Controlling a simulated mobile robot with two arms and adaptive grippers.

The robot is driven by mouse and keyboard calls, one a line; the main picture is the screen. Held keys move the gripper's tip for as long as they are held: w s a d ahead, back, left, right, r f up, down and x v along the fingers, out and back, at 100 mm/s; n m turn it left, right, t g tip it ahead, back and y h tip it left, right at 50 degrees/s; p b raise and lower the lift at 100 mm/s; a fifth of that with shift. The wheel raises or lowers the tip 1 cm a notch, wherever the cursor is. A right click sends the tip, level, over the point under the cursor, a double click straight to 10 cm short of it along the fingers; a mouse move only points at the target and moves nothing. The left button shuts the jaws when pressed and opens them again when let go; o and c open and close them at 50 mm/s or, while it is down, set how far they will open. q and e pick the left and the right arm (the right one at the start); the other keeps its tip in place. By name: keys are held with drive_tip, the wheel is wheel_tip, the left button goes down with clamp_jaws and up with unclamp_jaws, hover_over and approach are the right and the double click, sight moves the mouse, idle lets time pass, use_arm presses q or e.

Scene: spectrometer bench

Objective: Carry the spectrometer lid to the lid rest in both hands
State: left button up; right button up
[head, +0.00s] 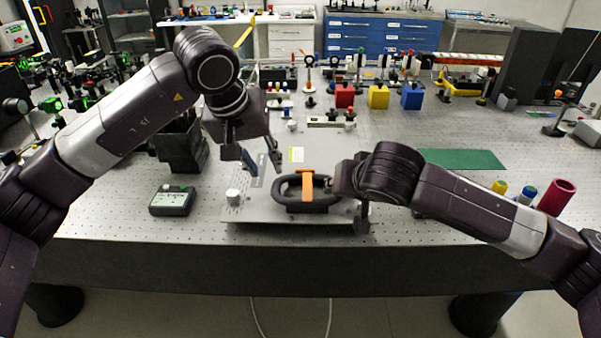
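I cannot tell which part is the lid rest. My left gripper (260,163) points down with its fingers apart, over the panel's left side. My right gripper (350,200) is at the right end of the black ring. Its fingers are partly hidden, and contact with the ring is unclear.
A handheld meter (173,200) and a black bin (183,150) stand left. A small metal knob (233,197) is at the plate's left. A green mat (462,159) and a red tube (556,197) are right. Red, yellow and blue blocks (378,97) stand behind.

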drive_tip(key=shift+s, duration=0.1)
use_arm(q)
drive_tip(key=v, duration=0.3)
drive_tip(key=shift+s+r, duration=0.1)
drive_tip(key=shift+r, duration=0.25)
use_arm(e)
drive_tip(key=v, duration=1.2)
drive_tip(key=shift+f, duration=0.1)
